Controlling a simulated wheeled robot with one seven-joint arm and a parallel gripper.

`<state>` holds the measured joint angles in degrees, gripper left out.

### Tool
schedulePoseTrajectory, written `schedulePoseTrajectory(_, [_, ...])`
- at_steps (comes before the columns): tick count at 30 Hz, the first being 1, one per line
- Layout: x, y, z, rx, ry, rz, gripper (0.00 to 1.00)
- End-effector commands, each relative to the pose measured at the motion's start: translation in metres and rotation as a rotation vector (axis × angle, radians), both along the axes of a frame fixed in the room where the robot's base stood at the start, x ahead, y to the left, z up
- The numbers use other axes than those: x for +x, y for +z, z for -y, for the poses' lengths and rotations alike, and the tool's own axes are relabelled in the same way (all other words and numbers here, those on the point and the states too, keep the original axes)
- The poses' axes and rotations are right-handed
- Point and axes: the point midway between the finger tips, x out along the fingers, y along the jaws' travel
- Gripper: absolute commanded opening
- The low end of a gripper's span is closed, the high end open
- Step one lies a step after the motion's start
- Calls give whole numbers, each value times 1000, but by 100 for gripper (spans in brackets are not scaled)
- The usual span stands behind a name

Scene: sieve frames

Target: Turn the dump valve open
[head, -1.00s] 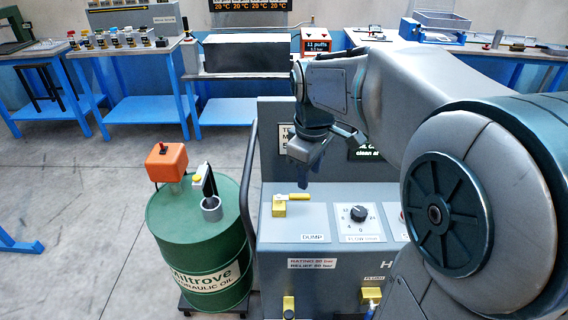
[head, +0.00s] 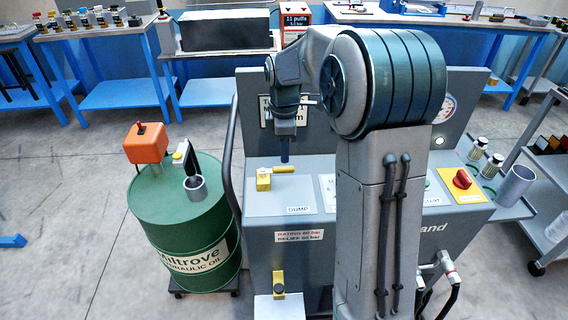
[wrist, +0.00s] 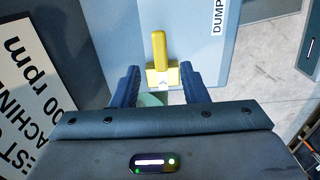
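The dump valve (head: 264,180) is a yellow block with a yellow lever on top of the grey test machine, above the DUMP label (head: 299,210). Its lever (head: 291,170) points right in the head view. In the wrist view the lever (wrist: 158,52) points up the picture, away from my gripper, and the block (wrist: 162,78) lies between the finger lines. My gripper (head: 285,158) hangs pointing down above and behind the valve in the head view. In the wrist view its two dark blue fingers (wrist: 160,86) are spread apart with nothing held. I see no contact with the valve.
A green oil drum (head: 185,225) with an orange box (head: 146,144) stands left of the machine, beside a dark curved handle. A red knob on a yellow plate (head: 462,180) sits at the right. My arm hides the middle of the panel.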

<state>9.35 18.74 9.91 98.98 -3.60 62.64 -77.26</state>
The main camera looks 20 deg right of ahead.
Motion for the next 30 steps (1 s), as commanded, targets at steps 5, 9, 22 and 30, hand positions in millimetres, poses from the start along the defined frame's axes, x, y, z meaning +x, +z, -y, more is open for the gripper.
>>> schedulePoseTrajectory(5, [-1, -34, 0, 1, 0, -3, 40])
schedulePoseTrajectory(9, [0, -50, 0, 0, 0, -1, 40])
schedulePoseTrajectory(22, [0, -59, 0, 1, 0, 1, 37])
schedulePoseTrajectory(30, [0, -58, 0, 1, -1, 1, 0])
